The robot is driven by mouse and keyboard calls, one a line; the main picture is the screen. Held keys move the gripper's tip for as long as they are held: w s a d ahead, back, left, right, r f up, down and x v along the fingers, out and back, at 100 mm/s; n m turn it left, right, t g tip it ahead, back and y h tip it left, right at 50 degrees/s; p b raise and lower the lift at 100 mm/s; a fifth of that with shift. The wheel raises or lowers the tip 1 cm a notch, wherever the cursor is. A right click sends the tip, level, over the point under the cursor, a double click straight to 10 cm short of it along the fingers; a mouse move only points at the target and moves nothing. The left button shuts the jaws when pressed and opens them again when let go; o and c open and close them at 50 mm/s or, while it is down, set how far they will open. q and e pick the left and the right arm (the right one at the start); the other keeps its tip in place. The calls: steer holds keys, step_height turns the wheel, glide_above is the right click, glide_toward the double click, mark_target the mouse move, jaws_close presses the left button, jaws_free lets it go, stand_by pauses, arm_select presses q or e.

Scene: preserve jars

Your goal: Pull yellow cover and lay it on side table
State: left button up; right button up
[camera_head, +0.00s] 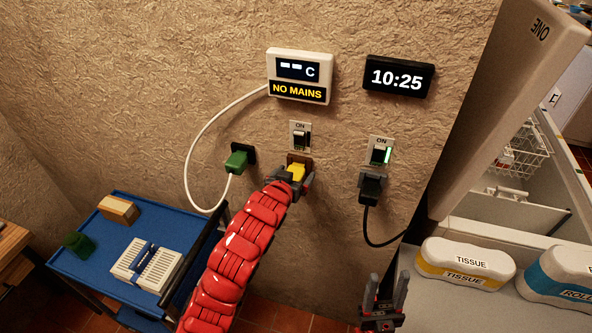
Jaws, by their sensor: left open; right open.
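The yellow cover (296,171) is on the wall socket below the left switch. My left gripper (294,181), at the end of the red arm, is open with its fingers around the cover's sides; I cannot tell whether they touch it. The side table (90,243) is the blue-topped table at the lower left. My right gripper (384,290) is open and empty at the bottom, fingers pointing up, away from the cover.
A green plug (237,161) with a white cable sits left of the cover, and a black plug (371,188) sits right. The side table holds a wooden block (118,210), a green item (77,244) and a white slotted unit (158,268). Its front-left top is bare. An open freezer is at right.

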arm_select(q)
steer(key=shift+w, duration=0.1)
jaws_close()
stand_by(0.8)
steer(key=shift+s, duration=0.2)
steer(key=shift+s+a+f, duration=0.1)
steer(key=shift+s, duration=0.05)
steer(key=shift+s+a, duration=0.25)
steer(key=shift+s, duration=0.6)
steer(key=shift+s, duration=0.1)
